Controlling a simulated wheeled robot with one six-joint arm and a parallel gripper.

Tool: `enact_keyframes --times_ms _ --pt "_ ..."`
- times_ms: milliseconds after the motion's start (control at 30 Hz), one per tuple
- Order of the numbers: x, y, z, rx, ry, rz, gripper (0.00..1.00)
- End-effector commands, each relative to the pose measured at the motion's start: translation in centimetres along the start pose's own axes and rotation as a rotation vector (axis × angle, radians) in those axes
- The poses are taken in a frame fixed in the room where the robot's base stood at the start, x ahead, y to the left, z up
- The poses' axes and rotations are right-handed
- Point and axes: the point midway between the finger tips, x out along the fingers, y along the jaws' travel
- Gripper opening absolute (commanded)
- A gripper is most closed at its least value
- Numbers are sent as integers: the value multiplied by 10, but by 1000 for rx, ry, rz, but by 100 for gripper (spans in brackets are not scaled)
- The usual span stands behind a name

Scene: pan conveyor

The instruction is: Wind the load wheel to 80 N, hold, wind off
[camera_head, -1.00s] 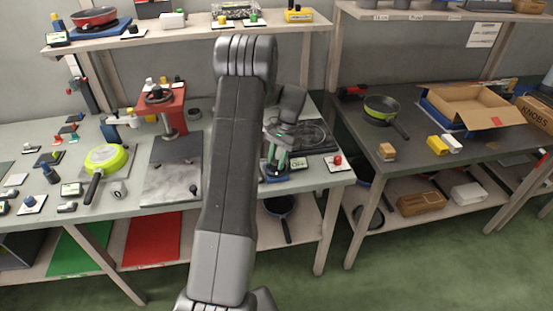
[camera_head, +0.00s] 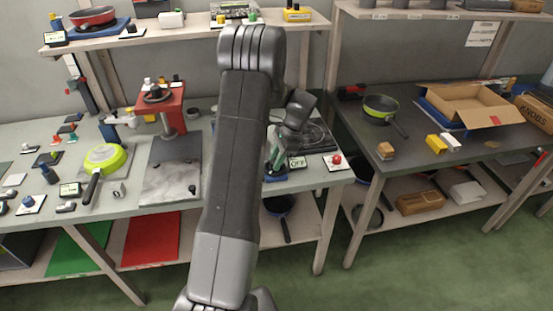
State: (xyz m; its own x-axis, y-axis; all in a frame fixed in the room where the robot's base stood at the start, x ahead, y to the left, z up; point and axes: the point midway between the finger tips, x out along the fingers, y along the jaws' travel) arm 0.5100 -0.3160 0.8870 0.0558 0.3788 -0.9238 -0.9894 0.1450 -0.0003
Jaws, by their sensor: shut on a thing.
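My arm rises through the middle and comes down on the bench's right part. My gripper (camera_head: 274,158) is shut on a small part of a blue-based fixture (camera_head: 275,174); my wrist and fingers hide most of that part, so I cannot tell whether it is the load wheel. A small display (camera_head: 297,162) beside it seems to read OFF; I see no force figure. A red press (camera_head: 173,117) with a dark handwheel (camera_head: 157,96) on top stands further left, apart from my gripper.
A green pan (camera_head: 105,158) lies at the left. A grey slab (camera_head: 170,175) lies before the press. A shelf (camera_head: 180,36) runs above the bench.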

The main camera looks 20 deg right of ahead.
Motion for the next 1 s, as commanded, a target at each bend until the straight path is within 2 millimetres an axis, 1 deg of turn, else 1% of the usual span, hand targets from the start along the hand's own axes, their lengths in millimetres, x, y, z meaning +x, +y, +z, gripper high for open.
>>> enact_keyframes --times_ms 367,400,500,833,933,1000 --pt "-1 0 0 3 2 -3 7" --pt "-1 0 0 3 2 -3 34" --pt "0 0 0 3 1 -3 52" --pt "-3 0 0 3 1 -2 52" --pt "-12 -1 -1 3 1 -4 52" --pt "-24 -1 -1 3 2 -4 52"
